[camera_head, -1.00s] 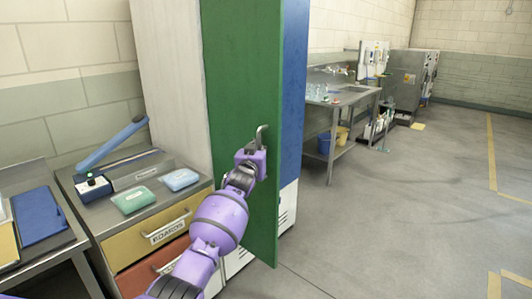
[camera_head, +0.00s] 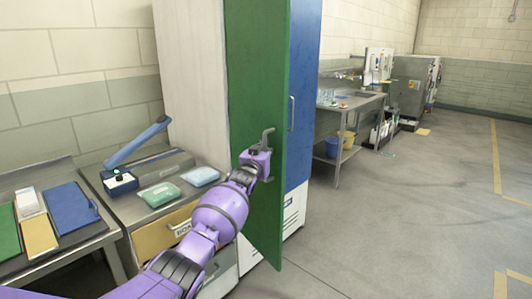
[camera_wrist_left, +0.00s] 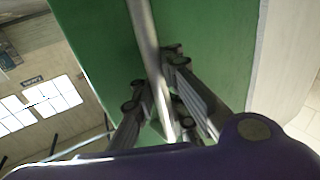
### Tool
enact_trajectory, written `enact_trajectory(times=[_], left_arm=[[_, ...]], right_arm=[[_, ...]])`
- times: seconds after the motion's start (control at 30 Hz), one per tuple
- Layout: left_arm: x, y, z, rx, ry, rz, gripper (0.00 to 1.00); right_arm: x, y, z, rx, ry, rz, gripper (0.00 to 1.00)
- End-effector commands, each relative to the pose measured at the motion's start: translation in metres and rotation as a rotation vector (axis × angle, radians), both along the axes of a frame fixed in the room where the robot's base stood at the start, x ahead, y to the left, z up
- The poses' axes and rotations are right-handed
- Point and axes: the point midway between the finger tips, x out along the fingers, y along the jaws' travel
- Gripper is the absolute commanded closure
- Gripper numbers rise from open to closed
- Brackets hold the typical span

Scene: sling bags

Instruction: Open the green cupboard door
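The green cupboard door (camera_head: 254,95) stands ajar, its lower free corner swung out towards me from the cupboard. Its metal handle (camera_head: 267,138) is near the free edge. My left gripper (camera_head: 262,162) is at this handle. In the left wrist view the handle shows as a pale metal bar (camera_wrist_left: 146,45) running between the fingers (camera_wrist_left: 160,105), which look closed around it, with the green door (camera_wrist_left: 208,45) behind. The inside of the cupboard is hidden by the door. My right gripper is in neither view.
A blue cupboard door (camera_head: 302,100) with its own handle is right of the green door. Left stands a drawer unit (camera_head: 150,222) with soap-like packs and a blue-handled device on top, beside a bench with folders. Open floor (camera_head: 390,220) lies to the right.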

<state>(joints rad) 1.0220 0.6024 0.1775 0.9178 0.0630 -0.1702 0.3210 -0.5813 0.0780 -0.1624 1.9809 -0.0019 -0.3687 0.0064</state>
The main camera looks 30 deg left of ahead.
Motion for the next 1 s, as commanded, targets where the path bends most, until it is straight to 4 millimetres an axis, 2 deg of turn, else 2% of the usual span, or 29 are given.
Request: enact_trajectory(times=[0.03, 0.33, 0.4, 0.53, 0.87, 1.0], left_arm=[[0.0020, -0.0105, -0.0077, -0.008, 0.006, -0.013, 1.00], [0.0019, -0.0104, -0.0080, -0.008, 0.007, -0.013, 1.00], [0.0019, -0.0103, -0.0081, -0.007, 0.007, -0.012, 0.86], [0.0017, -0.0093, -0.0080, -0.007, 0.007, -0.011, 0.69], [0.0001, -0.0061, -0.0048, -0.003, 0.004, -0.007, 0.69], [-0.0078, -0.0080, -0.0054, -0.003, 0.004, -0.007, 0.69]], right_arm=[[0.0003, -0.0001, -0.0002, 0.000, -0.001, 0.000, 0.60], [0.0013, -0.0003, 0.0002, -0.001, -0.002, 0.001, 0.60], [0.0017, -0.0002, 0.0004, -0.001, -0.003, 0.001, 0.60], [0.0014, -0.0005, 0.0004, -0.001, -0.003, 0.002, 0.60], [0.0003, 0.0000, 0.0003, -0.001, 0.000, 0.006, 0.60], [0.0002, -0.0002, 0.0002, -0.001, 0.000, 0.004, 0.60]])
